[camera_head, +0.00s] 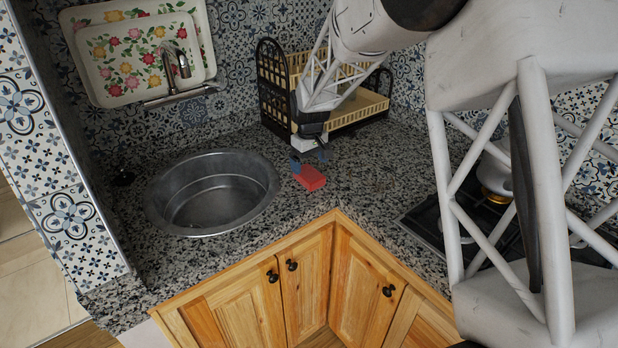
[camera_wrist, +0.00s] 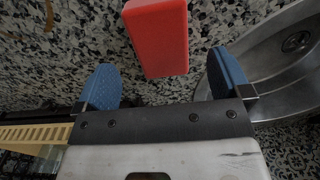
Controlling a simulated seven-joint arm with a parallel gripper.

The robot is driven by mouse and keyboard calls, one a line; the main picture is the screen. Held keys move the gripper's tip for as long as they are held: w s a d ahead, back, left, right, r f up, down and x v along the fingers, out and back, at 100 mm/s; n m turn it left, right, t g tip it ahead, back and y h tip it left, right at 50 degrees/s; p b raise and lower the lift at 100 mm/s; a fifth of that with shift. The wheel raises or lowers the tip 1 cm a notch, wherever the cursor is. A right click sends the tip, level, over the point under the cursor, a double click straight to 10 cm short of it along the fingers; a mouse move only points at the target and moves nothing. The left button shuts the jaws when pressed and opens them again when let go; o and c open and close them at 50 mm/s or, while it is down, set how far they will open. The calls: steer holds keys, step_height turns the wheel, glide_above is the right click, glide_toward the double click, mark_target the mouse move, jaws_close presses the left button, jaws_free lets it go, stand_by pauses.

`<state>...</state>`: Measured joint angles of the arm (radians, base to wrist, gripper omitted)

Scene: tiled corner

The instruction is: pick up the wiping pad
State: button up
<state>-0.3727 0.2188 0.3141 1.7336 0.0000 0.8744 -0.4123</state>
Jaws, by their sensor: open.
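The wiping pad (camera_head: 310,178) is a small red block lying on the speckled stone counter, just right of the round metal sink. In the wrist view the red pad (camera_wrist: 158,36) is at the top centre, beyond the fingertips and partly cut off by the top edge. My gripper (camera_head: 308,157) is just behind the pad in the head view. In the wrist view my gripper (camera_wrist: 162,82) shows two blue fingers spread wide with nothing between them. The pad lies ahead of the gap between them.
The metal sink (camera_head: 165,211) is left of the pad and close to one finger. A dish rack (camera_head: 271,68) stands behind my gripper. A gas hob (camera_head: 428,229) is at the right, partly hidden by my arm. The counter's wooden front edge (camera_head: 335,214) is near the pad.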

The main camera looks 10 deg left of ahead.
mark_target(309, 172)
steer(key=shift+a+f, duration=0.15)
steer(key=shift+f, duration=2.2)
steer(key=shift+c, duration=0.3)
steer(key=c, duration=1)
steer(key=shift+r, duration=0.1)
steer(key=shift+r, duration=0.4)
step_height(309, 172, up, 3)
steer(key=shift+f, duration=0.1)
steer(key=s+d, duration=0.3)
steer(key=s, duration=0.4)
steer(key=s+d+r, duration=0.1)
steer(key=s+d, duration=0.1)
steer(key=s, duration=0.6)
steer(key=shift+d, duration=0.4)
steer(key=shift+r, duration=0.1)
